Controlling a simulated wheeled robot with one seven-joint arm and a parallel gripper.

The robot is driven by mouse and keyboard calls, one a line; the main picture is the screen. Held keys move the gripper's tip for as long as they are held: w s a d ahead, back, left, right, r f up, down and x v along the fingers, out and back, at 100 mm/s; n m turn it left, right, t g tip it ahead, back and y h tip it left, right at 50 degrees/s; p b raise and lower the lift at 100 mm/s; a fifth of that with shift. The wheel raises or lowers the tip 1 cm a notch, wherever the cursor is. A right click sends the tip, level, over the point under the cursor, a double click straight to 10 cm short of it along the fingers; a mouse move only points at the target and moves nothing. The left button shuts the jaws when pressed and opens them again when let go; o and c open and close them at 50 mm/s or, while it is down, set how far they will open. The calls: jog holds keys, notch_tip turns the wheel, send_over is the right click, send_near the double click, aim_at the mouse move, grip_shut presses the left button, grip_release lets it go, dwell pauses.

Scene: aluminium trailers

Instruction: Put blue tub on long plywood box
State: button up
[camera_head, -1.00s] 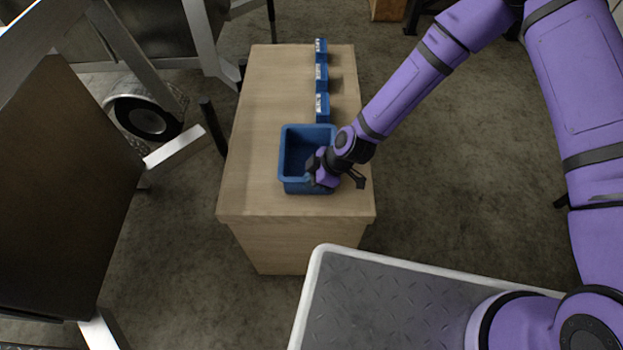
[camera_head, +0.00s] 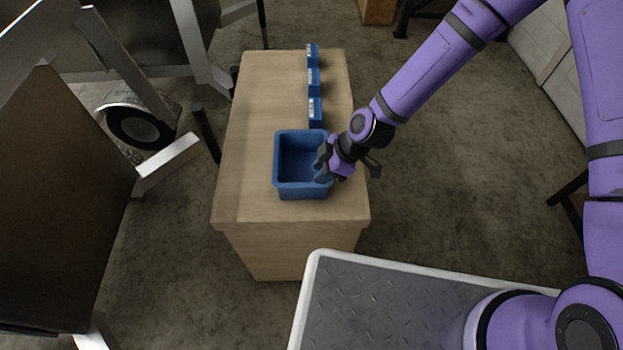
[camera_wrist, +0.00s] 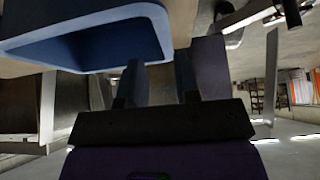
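The blue tub (camera_head: 299,193), square and open-topped, stands upright on the near end of the long plywood box (camera_head: 255,150). No contents show in it. My gripper (camera_head: 325,162) is at the tub's right rim, tilted down toward it from the right. In the wrist view the tub's rim (camera_wrist: 95,22) is at the upper left. My two fingers (camera_wrist: 162,80) show apart, with a gap between them near the tub's right edge. Whether either finger touches the wall is not clear.
A trailer wheel (camera_head: 138,127) and metal frames are at the left. The box top left of the tub is clear.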

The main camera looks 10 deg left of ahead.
jog(key=shift+v, duration=2.15)
jog(key=shift+w, duration=0.1)
jog(key=w+d+r+m+t+h, duration=0.2)
jog(key=d+r+m+h, duration=0.15)
jog(key=d+r, duration=0.8)
jog(key=w+d+r+m+t+h, duration=0.2)
jog(key=d+r+m, duration=0.3)
jog(key=d+r, duration=0.65)
jog(key=s+d+r+m+t, duration=0.1)
jog(key=s+d+r+m, duration=0.5)
jog(key=s+r, duration=0.3)
jog(key=s+d+r+m+t, duration=0.1)
jog(key=s+d+r+m, duration=0.5)
jog(key=s+r, duration=0.3)
jog(key=shift+s+d+r+t+h, duration=0.15)
jog(key=shift+s+r+t+h, duration=0.1)
jog(key=shift+r+t+h, duration=0.15)
